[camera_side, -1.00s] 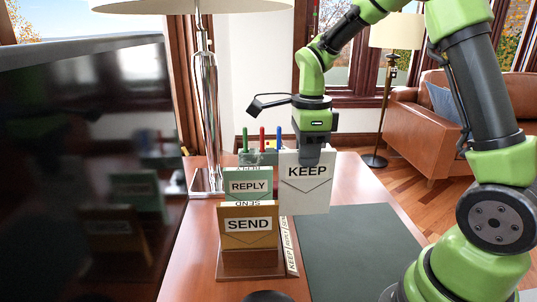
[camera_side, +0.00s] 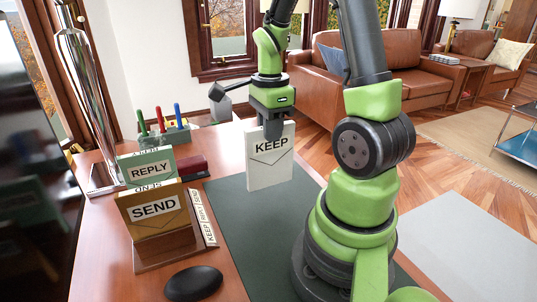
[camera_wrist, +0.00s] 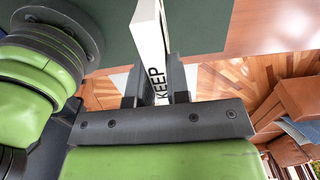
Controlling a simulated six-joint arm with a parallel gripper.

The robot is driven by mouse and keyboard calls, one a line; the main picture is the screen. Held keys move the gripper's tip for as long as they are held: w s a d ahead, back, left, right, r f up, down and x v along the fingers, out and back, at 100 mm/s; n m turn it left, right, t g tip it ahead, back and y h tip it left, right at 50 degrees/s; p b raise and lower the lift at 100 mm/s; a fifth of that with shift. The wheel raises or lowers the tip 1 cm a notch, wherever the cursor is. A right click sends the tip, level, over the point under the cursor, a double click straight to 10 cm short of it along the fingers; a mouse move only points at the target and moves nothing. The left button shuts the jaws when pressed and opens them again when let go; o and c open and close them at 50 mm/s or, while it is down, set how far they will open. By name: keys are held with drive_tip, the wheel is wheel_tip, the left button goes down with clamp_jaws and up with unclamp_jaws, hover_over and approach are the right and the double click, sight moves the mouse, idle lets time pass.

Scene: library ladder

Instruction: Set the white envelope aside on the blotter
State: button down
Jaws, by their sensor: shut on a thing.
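The white envelope (camera_side: 270,160), labelled KEEP, hangs upright in my gripper (camera_side: 273,130). The gripper is shut on its top edge. The envelope is over the dark green blotter (camera_side: 245,225); in the side view I cannot tell how high its lower edge is above it. In the wrist view the envelope (camera_wrist: 150,35) shows nearly edge-on between the two fingers of my gripper (camera_wrist: 156,82), with the blotter (camera_wrist: 205,25) beyond it.
A wooden sorter (camera_side: 165,250) holds the green REPLY envelope (camera_side: 148,172) and the brown SEND envelope (camera_side: 150,212). A dark red stapler-like object (camera_side: 193,166), pen holder (camera_side: 170,136) and black mouse (camera_side: 194,283) are nearby. The blotter's visible surface is clear.

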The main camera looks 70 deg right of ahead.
drive_tip(key=shift+f, duration=2.55)
drive_tip(key=c, duration=1.1)
unclamp_jaws()
wheel_tip(320, 180, up, 12)
drive_tip(key=shift+r, duration=0.1)
drive_tip(key=s+a+r+n+t+y, duration=0.1)
drive_tip(key=s+a+r+n+t, duration=0.1)
drive_tip(key=a+n, duration=0.6)
drive_tip(key=s+a+r+n+t+y, duration=0.1)
drive_tip(key=a+r+n+t, duration=0.3)
drive_tip(key=a+n, duration=0.5)
drive_tip(key=s+n+t, duration=0.1)
drive_tip(key=n, duration=0.5)
drive_tip(key=shift+r, duration=0.4)
